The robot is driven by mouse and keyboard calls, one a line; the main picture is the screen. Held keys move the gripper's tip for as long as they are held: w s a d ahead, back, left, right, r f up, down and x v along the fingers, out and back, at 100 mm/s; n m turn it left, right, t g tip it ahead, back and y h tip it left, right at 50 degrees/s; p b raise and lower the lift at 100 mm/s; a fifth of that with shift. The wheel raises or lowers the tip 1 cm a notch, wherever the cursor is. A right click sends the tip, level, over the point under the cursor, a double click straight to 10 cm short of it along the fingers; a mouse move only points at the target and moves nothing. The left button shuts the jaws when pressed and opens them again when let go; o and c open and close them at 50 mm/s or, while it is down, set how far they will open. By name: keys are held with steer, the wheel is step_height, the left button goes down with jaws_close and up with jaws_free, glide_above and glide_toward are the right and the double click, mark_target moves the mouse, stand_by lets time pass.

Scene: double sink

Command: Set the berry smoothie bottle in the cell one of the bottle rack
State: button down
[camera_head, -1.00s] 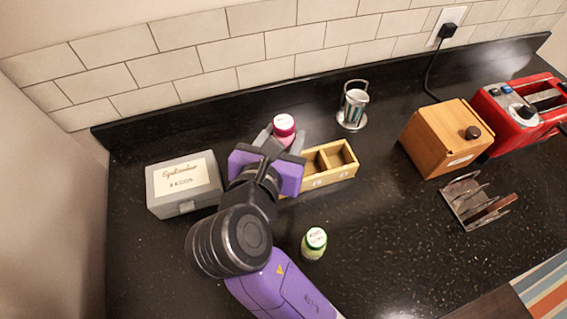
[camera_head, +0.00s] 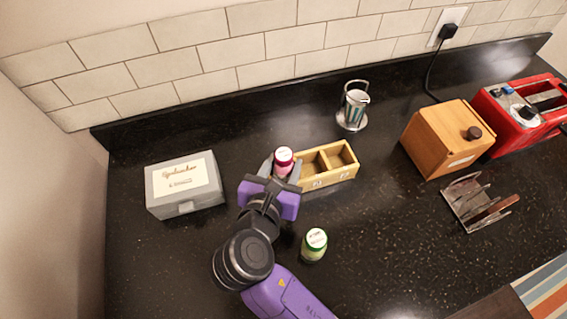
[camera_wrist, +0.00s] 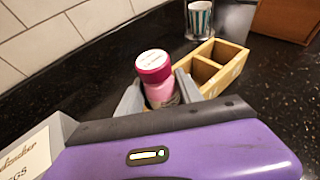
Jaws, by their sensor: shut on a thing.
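The berry smoothie bottle (camera_head: 283,160) has a magenta cap and a pink body. It looks upright in my gripper (camera_head: 280,171), which is shut on it. The wrist view shows the bottle (camera_wrist: 158,90) between the grey fingers (camera_wrist: 160,100). The wooden bottle rack (camera_head: 340,178) is just right of the bottle, with two open, empty-looking cells showing; it also shows in the wrist view (camera_wrist: 228,76). The rack's left end is hidden behind the bottle and gripper. I cannot tell whether the bottle's base is over or inside a cell.
A green-labelled bottle (camera_head: 314,245) stands in front of the rack. A grey box (camera_head: 184,185) is at left, and a metal cup holder (camera_head: 353,107) stands behind. A wooden box (camera_head: 447,138), red toaster (camera_head: 515,115) and metal rack (camera_head: 480,200) are at right.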

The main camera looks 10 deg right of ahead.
steer(key=shift+f, duration=0.25)
steer(key=shift+s+f, duration=0.15)
steer(key=shift+f, duration=0.35)
steer(key=c, duration=0.9)
jaws_free()
steer(key=shift+f, duration=0.15)
steer(key=shift+o, duration=0.7)
steer(key=shift+d, duration=0.15)
steer(key=shift+r, duration=0.25)
steer(key=r+v, duration=0.1)
steer(key=v, duration=1.1)
steer(key=shift+r, duration=0.15)
